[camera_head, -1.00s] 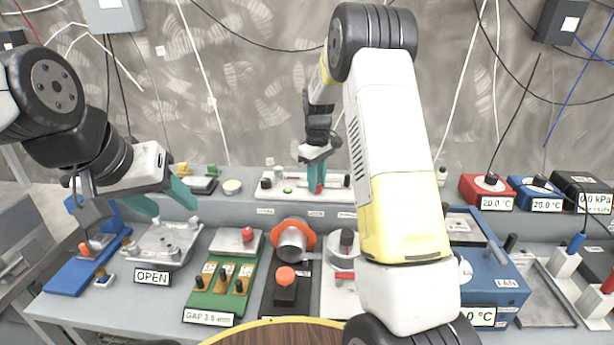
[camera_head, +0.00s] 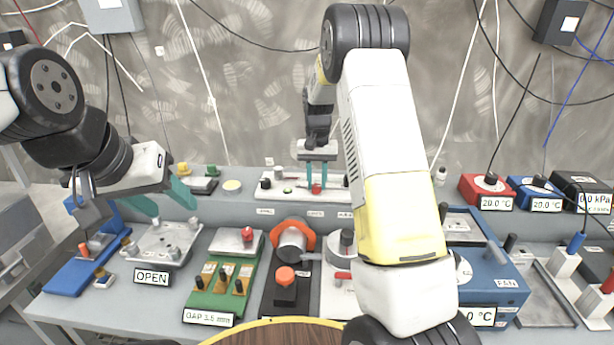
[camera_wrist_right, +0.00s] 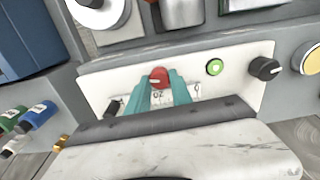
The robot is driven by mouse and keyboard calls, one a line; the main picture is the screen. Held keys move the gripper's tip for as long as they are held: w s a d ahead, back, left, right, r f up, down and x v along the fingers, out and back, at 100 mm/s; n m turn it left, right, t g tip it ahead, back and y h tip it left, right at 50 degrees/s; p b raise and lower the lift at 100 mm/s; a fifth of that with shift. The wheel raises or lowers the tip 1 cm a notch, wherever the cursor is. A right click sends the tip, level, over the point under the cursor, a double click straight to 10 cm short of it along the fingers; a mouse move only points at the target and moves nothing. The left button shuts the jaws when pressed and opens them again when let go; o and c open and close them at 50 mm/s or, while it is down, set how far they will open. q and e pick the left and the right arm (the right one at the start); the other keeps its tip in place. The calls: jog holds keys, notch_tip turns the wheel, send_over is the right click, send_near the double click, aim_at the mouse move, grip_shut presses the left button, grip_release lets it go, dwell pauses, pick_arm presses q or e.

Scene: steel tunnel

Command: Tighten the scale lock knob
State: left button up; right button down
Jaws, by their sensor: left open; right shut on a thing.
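My right gripper (camera_head: 317,180) reaches down to a low white panel (camera_head: 297,194) on the raised back shelf. Its teal fingers are shut on a red knob (camera_head: 316,189) on that panel. In the right wrist view, the red knob (camera_wrist_right: 158,76) shows between the fingertips, with a pale pointer line on its face. I cannot read the panel's small labels, so I cannot tell which knob is the scale lock. My left gripper (camera_head: 173,199) is open and empty, above the grey plate device with the OPEN sign.
Below stand an orange-ringed cylinder device (camera_head: 294,243) and a green board (camera_head: 224,280). A blue FAN box (camera_head: 487,265) stands to the right. My right arm hides part of the bench.

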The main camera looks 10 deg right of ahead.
aim_at(317, 185)
jog(key=shift+m, duration=1)
jog(key=c, duration=1.1)
grip_release()
jog(key=shift+c, duration=0.2)
jog(key=shift+r, duration=3.95)
